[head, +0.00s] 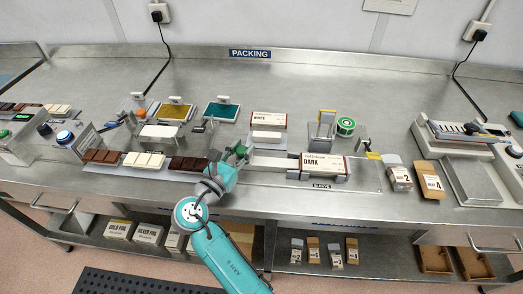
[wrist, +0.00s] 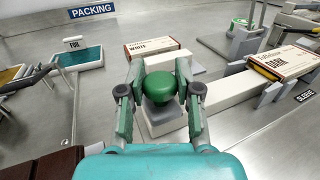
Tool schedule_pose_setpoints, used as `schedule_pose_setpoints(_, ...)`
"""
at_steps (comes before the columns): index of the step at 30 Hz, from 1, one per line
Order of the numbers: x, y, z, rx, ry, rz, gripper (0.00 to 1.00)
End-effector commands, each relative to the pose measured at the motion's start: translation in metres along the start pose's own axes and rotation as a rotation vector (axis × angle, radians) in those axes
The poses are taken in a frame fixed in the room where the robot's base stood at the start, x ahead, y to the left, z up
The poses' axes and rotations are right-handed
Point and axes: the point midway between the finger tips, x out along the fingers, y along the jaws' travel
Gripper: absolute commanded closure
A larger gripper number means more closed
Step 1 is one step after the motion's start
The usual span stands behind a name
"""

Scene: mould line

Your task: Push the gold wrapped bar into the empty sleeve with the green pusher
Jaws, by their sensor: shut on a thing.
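My gripper (head: 235,157) is shut on the green pusher (wrist: 160,84), a round green knob above a pale block. The fingers stand on either side of the knob in the wrist view. To the right, the sleeve marked DARK (head: 322,166) lies on the fixture, past a pale track (head: 270,163). In the wrist view the sleeve (wrist: 286,62) has its near end facing the pusher. A small gold patch (wrist: 264,73) shows at that end, likely the gold wrapped bar, mostly hidden inside. The pusher is apart from the sleeve.
A WHITE sleeve (head: 268,119) lies behind the track. Chocolate bars (head: 103,156) lie on a tray to the left. Gold and teal foil stations (head: 172,112) stand at the back. A green tape roll (head: 346,126) and numbered cartons (head: 398,174) are to the right.

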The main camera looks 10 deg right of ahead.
Motion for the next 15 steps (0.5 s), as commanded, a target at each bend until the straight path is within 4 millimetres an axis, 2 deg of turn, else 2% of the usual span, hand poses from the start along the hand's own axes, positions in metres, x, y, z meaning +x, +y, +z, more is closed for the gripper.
schedule_pose_setpoints(4, -0.005, 0.012, 0.000, 0.001, -0.001, 0.001, 1.00)
schedule_pose_setpoints(15, -0.006, 0.016, 0.000, 0.001, 0.000, 0.006, 1.00)
